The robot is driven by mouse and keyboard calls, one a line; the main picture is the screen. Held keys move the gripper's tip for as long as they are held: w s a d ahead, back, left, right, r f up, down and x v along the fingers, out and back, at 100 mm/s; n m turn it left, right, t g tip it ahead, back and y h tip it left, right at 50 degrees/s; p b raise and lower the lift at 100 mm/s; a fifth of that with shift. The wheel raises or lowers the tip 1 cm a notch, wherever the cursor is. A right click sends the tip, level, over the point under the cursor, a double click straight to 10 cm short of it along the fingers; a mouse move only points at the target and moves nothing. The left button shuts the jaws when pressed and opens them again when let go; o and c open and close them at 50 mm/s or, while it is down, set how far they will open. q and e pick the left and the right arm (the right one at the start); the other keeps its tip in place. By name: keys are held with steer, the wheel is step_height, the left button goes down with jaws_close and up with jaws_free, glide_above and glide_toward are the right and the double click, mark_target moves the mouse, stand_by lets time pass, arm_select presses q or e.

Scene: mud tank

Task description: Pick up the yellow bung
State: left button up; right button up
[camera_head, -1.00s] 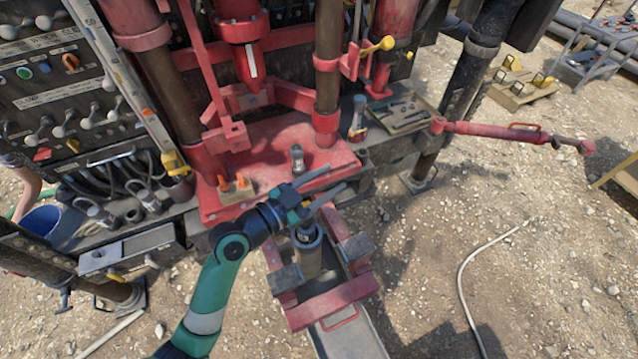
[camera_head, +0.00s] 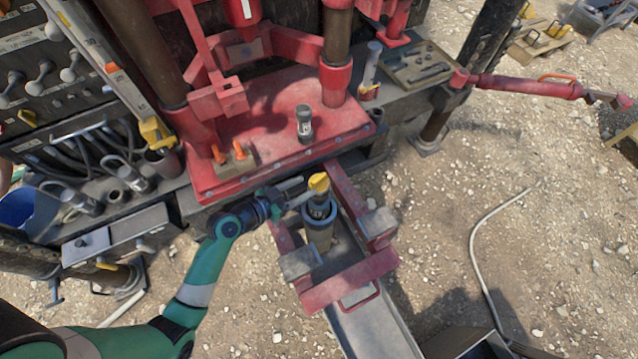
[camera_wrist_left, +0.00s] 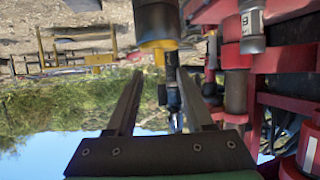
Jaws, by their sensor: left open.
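The yellow bung (camera_head: 319,182) sits on top of a dark upright cylinder, which stands in a grey sleeve (camera_head: 319,232) between red rails in the head view. My left gripper (camera_head: 304,191) is open and empty, just left of the bung, with its fingers pointing toward it. In the upside-down left wrist view, the yellow bung (camera_wrist_left: 158,45) shows just beyond and roughly between the tips of my left gripper (camera_wrist_left: 160,74). I cannot tell whether the fingertips touch it. My right gripper is not in view.
A red deck (camera_head: 270,130) behind carries a small glass-and-metal cylinder (camera_head: 304,124) and a block with orange pegs (camera_head: 233,158). A red frame bar (camera_head: 350,280) crosses in front of the sleeve. A tool tray (camera_head: 418,65) lies at back right. Open gravel lies to the right.

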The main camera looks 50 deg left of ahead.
mark_target(326, 175)
arm_select(q)
steer(key=b+x, duration=0.1)
steer(key=x, duration=0.9)
steer(key=shift+w, duration=0.1)
jaws_close()
